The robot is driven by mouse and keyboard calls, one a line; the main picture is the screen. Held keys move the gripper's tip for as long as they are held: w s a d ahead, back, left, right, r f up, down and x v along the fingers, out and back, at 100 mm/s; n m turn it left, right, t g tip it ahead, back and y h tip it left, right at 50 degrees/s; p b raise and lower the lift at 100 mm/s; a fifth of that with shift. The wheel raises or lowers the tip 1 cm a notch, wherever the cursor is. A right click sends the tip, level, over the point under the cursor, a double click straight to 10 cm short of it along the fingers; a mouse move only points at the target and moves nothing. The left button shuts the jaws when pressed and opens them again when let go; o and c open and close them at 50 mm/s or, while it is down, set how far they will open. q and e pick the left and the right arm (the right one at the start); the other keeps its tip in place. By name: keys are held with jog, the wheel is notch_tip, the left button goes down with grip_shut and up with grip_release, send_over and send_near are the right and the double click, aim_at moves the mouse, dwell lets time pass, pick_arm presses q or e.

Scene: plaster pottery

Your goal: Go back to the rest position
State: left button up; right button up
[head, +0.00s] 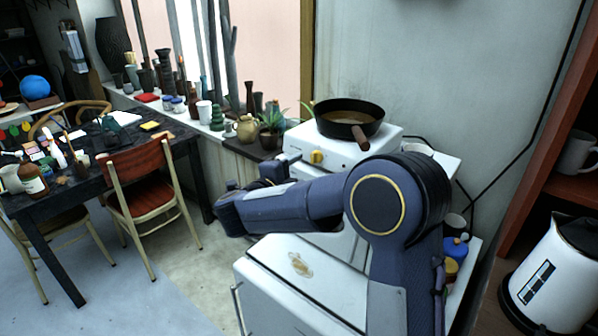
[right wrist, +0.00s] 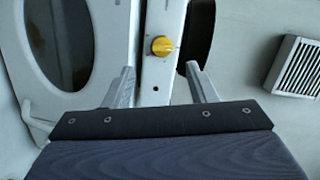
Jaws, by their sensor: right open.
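My right gripper (head: 262,172) is in the middle of the head view, at the end of my bent right arm. It is in front of the white stove and partly hidden by my own arm. In the right wrist view its two fingers (right wrist: 158,85) are spread apart with nothing between them. A yellow knob (right wrist: 162,46) on a white panel shows beyond the fingertips. My left gripper is in neither view.
A dark pan (head: 350,117) stands on the white stove (head: 378,146). A white cabinet (head: 290,277) is below my arm. A white kettle (head: 556,270) is at the right, by a brown shelf.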

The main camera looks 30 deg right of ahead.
dwell(0.3)
jog(key=s+a+r+n+t+y, duration=0.5)
jog(key=s+a+n+t+y, duration=0.15)
jog(key=n+y, duration=0.85)
jog(key=s+a+f+n+g+y, duration=0.1)
jog(key=s+f+n+g, duration=0.3)
jog(key=s, duration=0.9)
jog(key=s+a+f+n+g+y, duration=0.1)
jog(key=s+f+n+g, duration=0.4)
jog(key=s+f, duration=0.6)
jog(key=s+a+n, duration=0.1)
jog(key=s, duration=0.1)
jog(key=shift+s+a+n+y, duration=0.3)
jog(key=shift+a+n+y, duration=0.1)
jog(key=shift+g, duration=0.25)
